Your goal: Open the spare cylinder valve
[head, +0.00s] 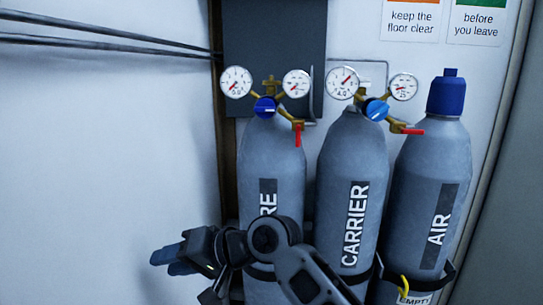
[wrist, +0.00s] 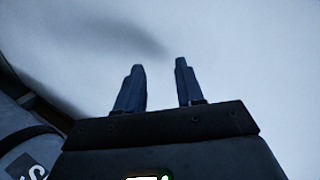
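The left grey cylinder (head: 272,160) has a label whose end reads "RE"; my arm hides the rest. An "S" on a dark label (wrist: 28,170) shows at the lower left of the wrist view. On its top are a brass valve (head: 269,82), two gauges, a blue knob (head: 265,107) and a red lever (head: 298,134) that hangs down. My gripper (head: 168,259) is low and left of this cylinder, apart from the valve, pointing left. In the wrist view its two fingers (wrist: 159,68) stand apart with nothing between them.
The CARRIER cylinder (head: 352,165), with a blue knob and a red lever (head: 410,131) lying sideways, stands to the right. The AIR cylinder (head: 432,170) has a blue cap and a yellow hook with an "EMPTY" tag (head: 412,299). The left wall (head: 100,130) has clear space before it.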

